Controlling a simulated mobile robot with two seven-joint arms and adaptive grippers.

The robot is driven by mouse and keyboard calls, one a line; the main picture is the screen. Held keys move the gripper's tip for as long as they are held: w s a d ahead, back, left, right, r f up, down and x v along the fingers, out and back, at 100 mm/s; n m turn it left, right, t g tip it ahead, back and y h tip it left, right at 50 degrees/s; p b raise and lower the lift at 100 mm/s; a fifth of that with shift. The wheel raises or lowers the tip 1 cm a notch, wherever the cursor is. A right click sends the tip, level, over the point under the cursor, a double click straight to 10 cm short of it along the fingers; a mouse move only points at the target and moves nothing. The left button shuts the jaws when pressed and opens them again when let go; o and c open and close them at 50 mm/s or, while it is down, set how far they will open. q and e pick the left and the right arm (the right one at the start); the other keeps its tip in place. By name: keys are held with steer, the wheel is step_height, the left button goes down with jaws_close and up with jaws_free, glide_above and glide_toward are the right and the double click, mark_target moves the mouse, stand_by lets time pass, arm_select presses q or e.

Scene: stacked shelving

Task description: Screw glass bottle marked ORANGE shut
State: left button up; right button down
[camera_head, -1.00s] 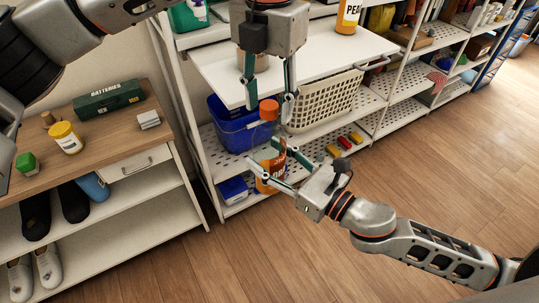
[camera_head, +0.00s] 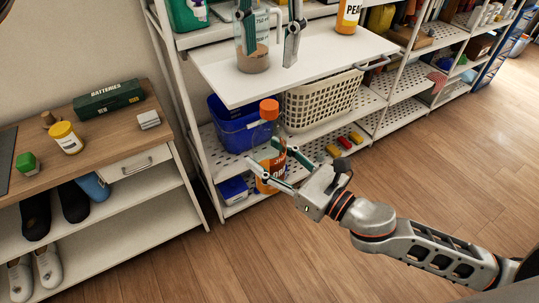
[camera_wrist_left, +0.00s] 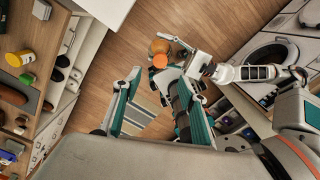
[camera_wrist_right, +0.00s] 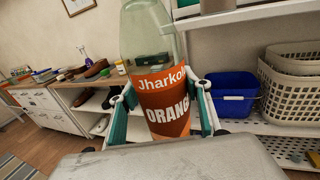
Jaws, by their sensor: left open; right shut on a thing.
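The glass bottle marked ORANGE (camera_head: 268,140) has an orange cap (camera_head: 269,109) on its top. It is upright, in front of the shelving. My right gripper (camera_head: 273,172) is shut on the bottle's lower part; the right wrist view shows its orange-brown label (camera_wrist_right: 165,105) between the fingers. The cap is out of the right wrist view. My left gripper (camera_head: 270,35) is open, above the bottle and near the pull-out shelf. The left wrist view shows the cap (camera_wrist_left: 160,62) beyond the open fingers, with nothing between them. Whether the cap is tight cannot be told.
A white pull-out shelf (camera_head: 320,65) holds a glass jug (camera_head: 254,58) and a PEA jar (camera_head: 348,16). Below are a blue bin (camera_head: 228,128) and a beige basket (camera_head: 315,103). A wooden-topped cabinet (camera_head: 105,138) stands left. Open floor lies in front.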

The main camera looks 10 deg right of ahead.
arm_select(q)
steer(key=shift+r, duration=0.4)
